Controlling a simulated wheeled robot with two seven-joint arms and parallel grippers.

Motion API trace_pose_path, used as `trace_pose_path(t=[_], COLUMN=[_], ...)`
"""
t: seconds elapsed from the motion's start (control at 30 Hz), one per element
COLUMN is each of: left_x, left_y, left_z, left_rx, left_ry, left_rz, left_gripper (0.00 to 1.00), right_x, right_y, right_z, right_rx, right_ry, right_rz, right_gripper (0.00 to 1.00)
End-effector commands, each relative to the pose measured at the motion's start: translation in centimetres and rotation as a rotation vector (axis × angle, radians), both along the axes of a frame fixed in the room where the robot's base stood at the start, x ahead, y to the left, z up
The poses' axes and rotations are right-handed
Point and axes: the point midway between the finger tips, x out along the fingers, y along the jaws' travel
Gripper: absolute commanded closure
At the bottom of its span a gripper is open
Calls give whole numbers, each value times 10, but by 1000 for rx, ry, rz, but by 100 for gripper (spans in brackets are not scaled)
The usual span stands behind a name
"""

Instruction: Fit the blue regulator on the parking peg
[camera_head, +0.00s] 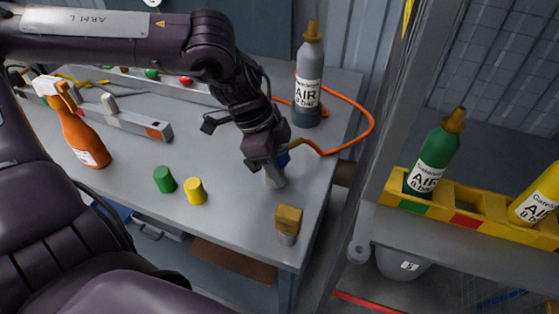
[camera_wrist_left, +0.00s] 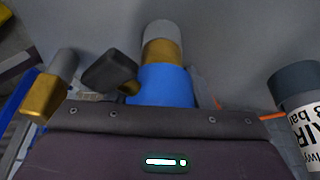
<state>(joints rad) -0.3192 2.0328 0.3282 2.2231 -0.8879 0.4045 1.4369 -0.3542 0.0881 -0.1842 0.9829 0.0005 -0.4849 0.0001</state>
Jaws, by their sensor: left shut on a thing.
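My left gripper (camera_head: 266,164) is shut on the blue regulator (camera_head: 283,158), low over the right part of the bench. The gripper hides most of the regulator in the head view. In the left wrist view the blue regulator (camera_wrist_left: 165,86) shows a brass collar and a dark part on its left. The grey parking peg (camera_head: 275,179) stands just below the gripper. In the left wrist view the peg (camera_wrist_left: 160,30) lines up with the brass collar; I cannot tell whether they are joined or only close. My right gripper is not in view.
A gold-topped grey post (camera_head: 288,219) stands near the bench's front right corner. A grey air cylinder (camera_head: 309,82) stands behind, with an orange hose (camera_head: 369,118) looping right. Yellow (camera_head: 195,191) and green (camera_head: 164,179) pieces and an orange spray bottle (camera_head: 82,139) stand left.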

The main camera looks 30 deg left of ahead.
Motion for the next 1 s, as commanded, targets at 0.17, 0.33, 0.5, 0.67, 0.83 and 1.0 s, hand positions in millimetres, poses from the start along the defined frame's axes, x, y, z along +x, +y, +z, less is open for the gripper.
trace_pose_path(t=[0.17,0.33,0.5,0.67,0.83,1.0], left_x=[1,0,0,0,0,0], left_y=[0,0,0,0,0,0], left_z=[1,1,1,10,32,61], left_rx=[0,-1,1,0,-1,-1], left_ry=[-2,-1,1,0,-1,-1], left_rz=[-1,0,0,0,0,0], left_gripper=[34,27,27,27,27,27], right_x=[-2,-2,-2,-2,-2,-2], right_y=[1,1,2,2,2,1], right_z=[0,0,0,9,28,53], right_rx=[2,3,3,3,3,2], right_ry=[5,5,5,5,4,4], right_rz=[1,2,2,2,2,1], right_gripper=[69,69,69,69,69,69])
